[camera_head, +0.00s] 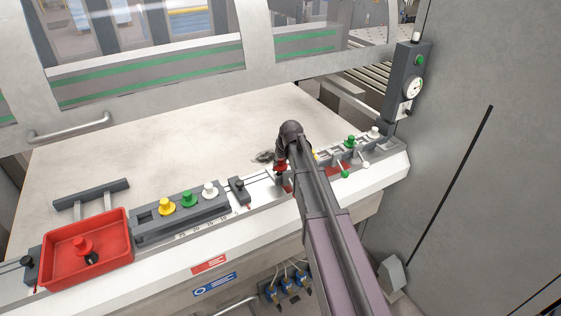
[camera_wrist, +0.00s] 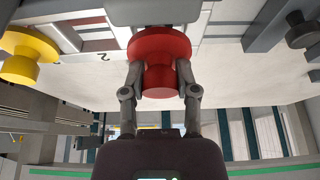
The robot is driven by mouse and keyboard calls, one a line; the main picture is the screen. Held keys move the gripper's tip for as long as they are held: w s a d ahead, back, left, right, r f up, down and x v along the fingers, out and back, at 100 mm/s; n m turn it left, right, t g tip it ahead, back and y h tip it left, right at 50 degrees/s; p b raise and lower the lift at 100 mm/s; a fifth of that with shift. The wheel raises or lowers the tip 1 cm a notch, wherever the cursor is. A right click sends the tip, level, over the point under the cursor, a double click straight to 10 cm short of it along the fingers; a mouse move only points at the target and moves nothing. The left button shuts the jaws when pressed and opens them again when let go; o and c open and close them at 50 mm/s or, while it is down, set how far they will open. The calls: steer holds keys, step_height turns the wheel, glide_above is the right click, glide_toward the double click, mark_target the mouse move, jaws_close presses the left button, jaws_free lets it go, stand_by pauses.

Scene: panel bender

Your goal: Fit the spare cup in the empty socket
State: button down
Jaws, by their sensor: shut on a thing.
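My gripper (camera_head: 281,163) is shut on a red cup (camera_wrist: 160,62), with one finger on each side of its narrower body. The cup's wide flange faces a grey block (camera_wrist: 152,12) at the top of the wrist view; I cannot tell whether they touch. In the head view the held cup (camera_head: 280,169) is small and partly hidden by my gripper, over the rail at the bed's front edge. A yellow cup (camera_wrist: 28,58) stands at the left of the wrist view. Another red cup (camera_head: 82,244) lies in the red tray (camera_head: 118,256).
The left rack (camera_head: 150,236) carries yellow, green and white cups, with a dark recess at its left end. My arm partly hides the right rack, with a green cup (camera_head: 351,141) and levers. A black-knobbed clamp (camera_head: 238,188) stands between. The pale bed (camera_head: 140,150) behind is mostly clear.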

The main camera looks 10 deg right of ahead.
steer(key=shift+f, duration=0.4)
steer(key=shift+c, duration=1.4)
jaws_free()
steer(key=shift+r, duration=0.25)
